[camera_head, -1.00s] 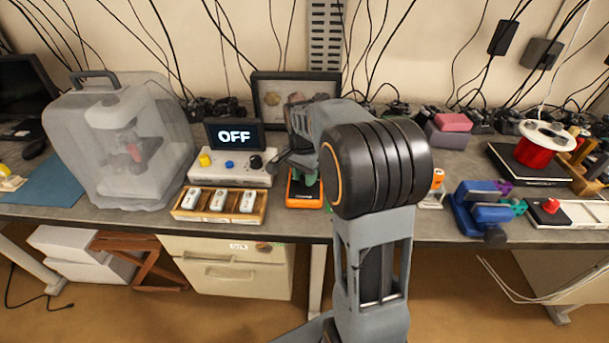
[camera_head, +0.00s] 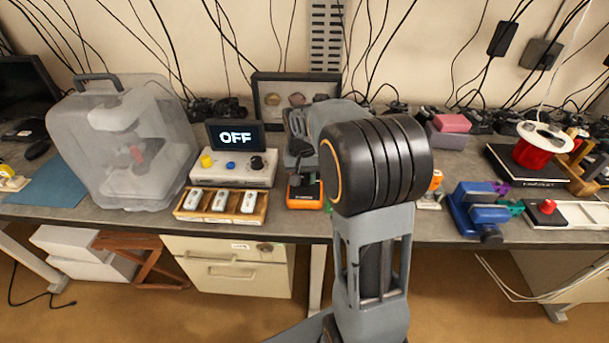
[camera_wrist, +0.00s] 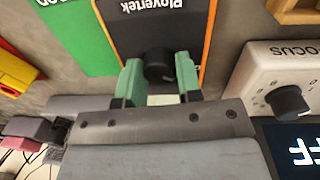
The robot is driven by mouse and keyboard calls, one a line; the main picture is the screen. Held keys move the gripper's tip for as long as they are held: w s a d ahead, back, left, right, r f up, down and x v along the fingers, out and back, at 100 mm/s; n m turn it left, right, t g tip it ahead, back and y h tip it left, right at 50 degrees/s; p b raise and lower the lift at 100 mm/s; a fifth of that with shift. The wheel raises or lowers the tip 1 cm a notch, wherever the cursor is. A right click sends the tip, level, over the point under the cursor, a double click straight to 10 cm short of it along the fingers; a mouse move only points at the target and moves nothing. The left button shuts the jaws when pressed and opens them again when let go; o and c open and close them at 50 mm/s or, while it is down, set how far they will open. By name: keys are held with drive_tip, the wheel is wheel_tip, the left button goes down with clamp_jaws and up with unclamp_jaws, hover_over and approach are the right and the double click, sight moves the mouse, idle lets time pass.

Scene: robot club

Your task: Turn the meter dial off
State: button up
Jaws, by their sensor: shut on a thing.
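The meter (camera_wrist: 155,25) is a black instrument with an orange edge, lying on the workbench. It also shows in the head view (camera_head: 305,196), partly covered by my arm. Its black round dial (camera_wrist: 159,64) sits between the green fingertips of my gripper (camera_wrist: 158,76) in the wrist view. My gripper is shut on the dial, one finger on each side. The dial's pointer and its setting cannot be made out.
A white control box (camera_head: 232,172) with knobs and a screen (camera_head: 235,135) reading OFF stands left of the meter. A wooden tray (camera_head: 220,215) with white blocks lies before it. A framed picture (camera_head: 290,97) stands behind.

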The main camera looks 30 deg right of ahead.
drive_tip(key=shift+n, duration=0.9)
drive_tip(key=o, duration=0.9)
drive_tip(key=shift+o, duration=0.2)
wheel_tip(320, 180, up, 14)
drive_tip(key=p, duration=0.1)
drive_tip(key=shift+w+a, duration=0.15)
drive_tip(key=shift+a, duration=0.3)
drive_tip(key=shift+f, duration=0.1)
drive_tip(key=s+a+f+n+t, duration=0.1)
drive_tip(key=s+a+f, duration=0.3)
drive_tip(key=s, duration=0.4)
drive_tip(key=s+a+f+n+t, duration=0.2)
drive_tip(key=s+a+f, duration=0.2)
drive_tip(key=s, duration=0.4)
drive_tip(key=shift+s+a+t+y+p, duration=0.3)
drive_tip(key=shift+t+y+p, duration=0.1)
